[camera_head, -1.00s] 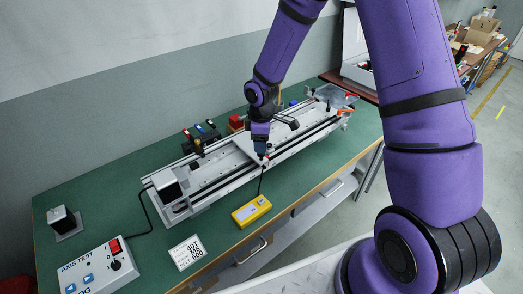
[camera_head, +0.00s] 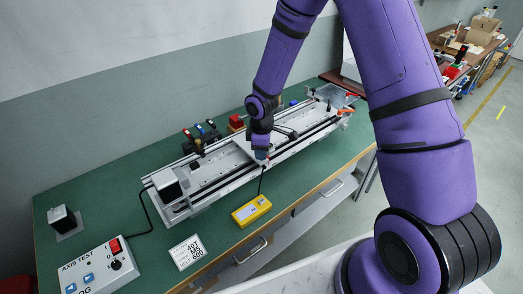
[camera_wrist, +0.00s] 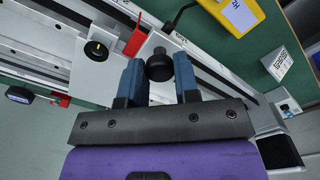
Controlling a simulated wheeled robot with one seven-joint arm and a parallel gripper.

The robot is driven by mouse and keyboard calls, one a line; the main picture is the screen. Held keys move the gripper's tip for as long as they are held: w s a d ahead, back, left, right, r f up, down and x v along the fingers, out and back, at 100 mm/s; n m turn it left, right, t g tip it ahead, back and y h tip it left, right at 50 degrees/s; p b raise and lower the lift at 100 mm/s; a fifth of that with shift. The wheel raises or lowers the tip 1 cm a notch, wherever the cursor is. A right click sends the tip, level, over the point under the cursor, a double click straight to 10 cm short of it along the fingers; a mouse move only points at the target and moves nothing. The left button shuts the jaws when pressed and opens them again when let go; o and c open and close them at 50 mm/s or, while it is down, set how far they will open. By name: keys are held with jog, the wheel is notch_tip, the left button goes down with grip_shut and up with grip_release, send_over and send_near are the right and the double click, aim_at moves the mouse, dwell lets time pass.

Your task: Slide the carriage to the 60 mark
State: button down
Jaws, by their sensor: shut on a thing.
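The long rail unit (camera_head: 190,205) lies on the green bench with the carriage (camera_head: 236,150), a pale plate, around its middle. My gripper (camera_head: 261,157) is at the front side of the carriage, pointing down. In the wrist view my gripper (camera_wrist: 159,72) has its two blue fingers on either side of a black round knob (camera_wrist: 160,63) and is shut on it. The carriage plate (camera_wrist: 112,68) there bears another black knob with a yellow mark (camera_wrist: 96,50). A red pointer (camera_wrist: 136,42) stands beside the held knob. The scale numbers are too small to read.
A yellow box (camera_head: 251,210) with a black cable stands in front of the rail. A printed card (camera_head: 187,252) and an axis test box (camera_head: 98,270) lie to the left. Several coloured-handled tools (camera_head: 201,133) stand behind the rail. Bare bench shows at the front left.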

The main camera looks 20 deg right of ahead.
jog(key=s+a, duration=0.1)
jog(key=a, duration=0.2)
jog(key=s+a, duration=0.1)
jog(key=a, duration=0.3)
jog(key=s+a, duration=0.1)
jog(key=a, duration=0.2)
jog(key=shift+s+a, duration=0.2)
jog(key=shift+a, duration=0.1)
jog(key=c, duration=0.9)
grip_release()
jog(key=shift+o, duration=0.2)
notch_tip(320, 180, up, 11)
